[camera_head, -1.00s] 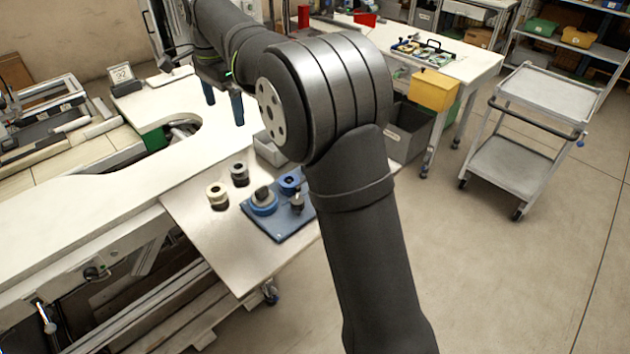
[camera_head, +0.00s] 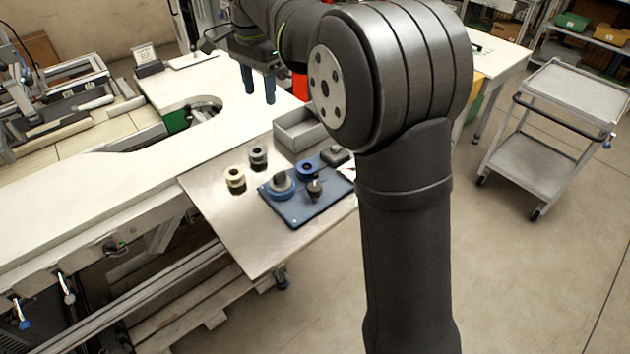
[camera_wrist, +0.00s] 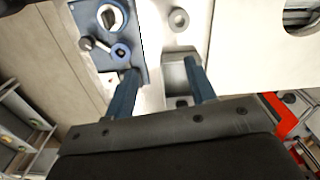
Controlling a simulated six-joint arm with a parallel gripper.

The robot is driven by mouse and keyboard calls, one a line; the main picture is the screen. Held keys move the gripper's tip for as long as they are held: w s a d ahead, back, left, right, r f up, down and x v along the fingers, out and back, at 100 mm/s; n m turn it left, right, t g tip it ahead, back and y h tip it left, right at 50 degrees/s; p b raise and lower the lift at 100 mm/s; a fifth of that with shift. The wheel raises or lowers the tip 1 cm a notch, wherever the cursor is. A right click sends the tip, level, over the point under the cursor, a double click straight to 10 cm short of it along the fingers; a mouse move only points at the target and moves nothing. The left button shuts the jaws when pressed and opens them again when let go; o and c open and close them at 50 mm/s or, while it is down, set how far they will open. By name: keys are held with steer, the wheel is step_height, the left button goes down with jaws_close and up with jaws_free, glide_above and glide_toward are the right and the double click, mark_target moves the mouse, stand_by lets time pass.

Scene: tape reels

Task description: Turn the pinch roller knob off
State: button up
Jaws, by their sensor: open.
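A blue plate (camera_head: 327,204) lies on the side table. A dark knob (camera_head: 314,189) stands on it, likely the pinch roller knob; in the wrist view it seems to be the grey knob (camera_wrist: 86,43) with a short arm. Beside it are a blue ring (camera_head: 307,168) and a larger blue-and-grey reel (camera_head: 281,185). My gripper (camera_head: 258,94) is open and empty, pointing down, behind and left of the plate in the head view. In the wrist view my gripper (camera_wrist: 161,70) has its left finger overlapping the plate's edge; its height above it is unclear.
A cream reel (camera_head: 235,178) and a dark reel (camera_head: 258,157) stand left of the plate. A grey open bin (camera_head: 290,133) sits behind it. The long white worktop (camera_head: 100,205) borders the side table. A cart (camera_head: 540,130) stands at the right.

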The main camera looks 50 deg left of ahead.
mark_target(315, 187)
steer(key=d+r+n, duration=0.2)
steer(key=d+n, duration=0.4)
steer(key=d, duration=1.1)
steer(key=f, duration=1.7)
steer(key=shift+w+f, duration=0.4)
steer(key=c, duration=1)
